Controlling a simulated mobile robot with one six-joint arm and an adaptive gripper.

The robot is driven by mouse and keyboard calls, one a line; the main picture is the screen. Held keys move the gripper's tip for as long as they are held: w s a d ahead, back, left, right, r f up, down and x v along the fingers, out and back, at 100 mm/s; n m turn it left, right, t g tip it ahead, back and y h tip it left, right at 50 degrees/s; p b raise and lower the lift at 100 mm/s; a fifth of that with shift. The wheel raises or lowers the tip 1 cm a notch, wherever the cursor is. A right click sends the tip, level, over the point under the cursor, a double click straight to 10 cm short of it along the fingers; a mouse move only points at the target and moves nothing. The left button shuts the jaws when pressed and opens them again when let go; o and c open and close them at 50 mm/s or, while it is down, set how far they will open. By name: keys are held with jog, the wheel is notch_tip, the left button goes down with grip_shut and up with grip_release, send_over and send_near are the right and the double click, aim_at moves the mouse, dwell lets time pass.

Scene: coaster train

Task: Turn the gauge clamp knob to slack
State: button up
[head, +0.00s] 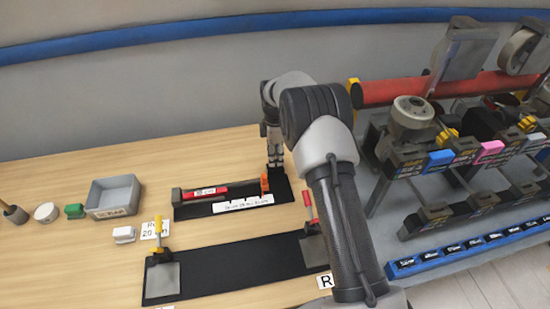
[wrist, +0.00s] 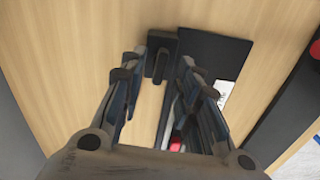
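The gauge (head: 205,191) lies on a black base plate (head: 225,208) on the wooden table, with a red bar, a white printed scale (head: 243,203) and an orange piece (head: 264,182). My gripper (head: 275,163) points down at the plate's far right end, just beyond the orange piece. In the wrist view my gripper (wrist: 160,80) is open, its fingers apart. A dark elongated piece with a raised bar, which looks like the clamp knob (wrist: 158,57), shows between and beyond the fingertips. Whether the fingers touch it cannot be told. In the head view the knob is hidden by my gripper.
A second black mat (head: 235,270) with a yellow-handled clamp (head: 160,256) and a red-handled one (head: 309,208) lies nearer. A grey tray (head: 113,196) and small blocks stand left.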

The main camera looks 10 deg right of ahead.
notch_tip(320, 180, up, 10)
jog(key=shift+r, duration=0.15)
dwell(0.5)
jog(key=s+r+m+t+b, duration=0.2)
jog(key=s+r+m, duration=0.6)
jog(key=s+r, duration=0.95)
jog(key=s+f+m+t, duration=0.1)
jog(key=s+m, duration=0.3)
jog(key=s, duration=0.7)
jog(key=s+f+m+t, duration=0.1)
jog(key=s+m, duration=0.4)
jog(key=s, duration=0.7)
jog(key=shift+s+f+t+b, duration=0.3)
jog(key=shift+f+b, duration=0.15)
jog(key=shift+f, duration=0.35)
